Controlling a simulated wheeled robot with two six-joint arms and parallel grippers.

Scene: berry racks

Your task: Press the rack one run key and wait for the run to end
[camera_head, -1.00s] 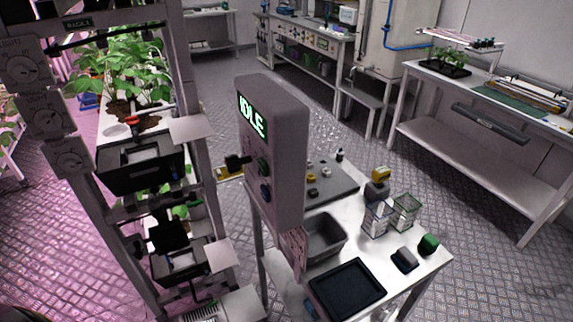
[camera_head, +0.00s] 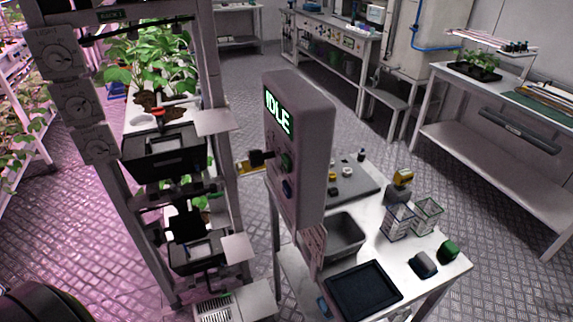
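A grey control box (camera_head: 309,150) stands in the middle of the view, its narrow face turned to the left. Below the screen are a green button (camera_head: 286,161) and a blue button (camera_head: 287,187), both seen at a steep angle. A black knob-like part (camera_head: 261,157) sticks out at the left of this face. Rack one (camera_head: 207,80) stands to the left, with a small label (camera_head: 110,14) at its top. Neither of my grippers shows.
Dials (camera_head: 61,50) line the rack's left post. Black trays (camera_head: 165,160) and leafy plants (camera_head: 150,70) sit in the rack. A small white table (camera_head: 400,250) beside the box holds a grey bin (camera_head: 343,237), a dark tray (camera_head: 362,290) and wire baskets.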

